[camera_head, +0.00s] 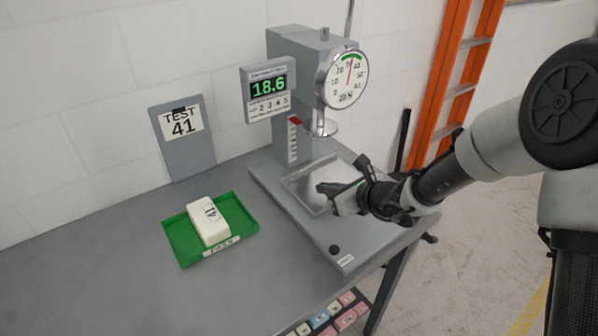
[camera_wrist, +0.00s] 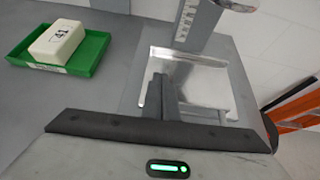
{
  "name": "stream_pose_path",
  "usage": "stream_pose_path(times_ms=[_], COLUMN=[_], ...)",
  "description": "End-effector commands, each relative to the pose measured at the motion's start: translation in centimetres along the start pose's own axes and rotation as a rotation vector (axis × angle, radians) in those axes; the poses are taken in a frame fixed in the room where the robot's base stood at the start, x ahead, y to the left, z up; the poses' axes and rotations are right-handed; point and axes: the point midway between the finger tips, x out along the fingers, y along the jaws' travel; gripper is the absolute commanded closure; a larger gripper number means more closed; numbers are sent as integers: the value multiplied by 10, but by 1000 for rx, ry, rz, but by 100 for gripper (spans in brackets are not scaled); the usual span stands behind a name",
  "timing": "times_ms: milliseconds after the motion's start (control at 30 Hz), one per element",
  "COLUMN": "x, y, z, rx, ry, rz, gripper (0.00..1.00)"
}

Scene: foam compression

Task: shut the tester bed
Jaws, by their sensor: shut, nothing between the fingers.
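The tester (camera_head: 298,85) is a grey column on a flat grey base, with a dial and a round pressing plate (camera_head: 321,128). Its bed (camera_head: 305,176) is a shiny metal tray lying on the base in front of the column; it also shows in the wrist view (camera_wrist: 205,75). The bed looks empty. My gripper (camera_head: 325,188) is shut and empty, with its fingertips over the bed's near right part. In the wrist view its fingers (camera_wrist: 158,92) overlap the bed's near left area. I cannot tell whether they touch it. The gripper hides the bed's near right edge.
A white foam block (camera_head: 209,221) marked 41 lies in a green tray (camera_head: 183,243) on the left. A TEST 41 sign (camera_head: 183,150) stands against the wall. The display (camera_head: 268,88) reads 18.6. A black knob (camera_head: 334,249) sits on the base's near end. An orange ladder (camera_head: 470,60) stands behind.

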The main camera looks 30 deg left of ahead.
Motion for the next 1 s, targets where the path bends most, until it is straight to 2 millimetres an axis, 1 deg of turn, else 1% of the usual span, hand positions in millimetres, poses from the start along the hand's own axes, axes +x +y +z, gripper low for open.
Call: stream_pose_path(times_ms=[33,133,233,600,667,800,1000], x=[1,9,24,102,110,125,134], y=[-1,-1,-1,-1,-2,-3,-3], z=[-1,-2,-2,-1,7,15,20], rx=[29,43,39,36,34,36,35], ry=[-3,-5,-4,-4,-6,-4,-4], rz=[-6,-10,-7,-7,-8,-10,-9], gripper=[100,100,100,100,100,100,100])
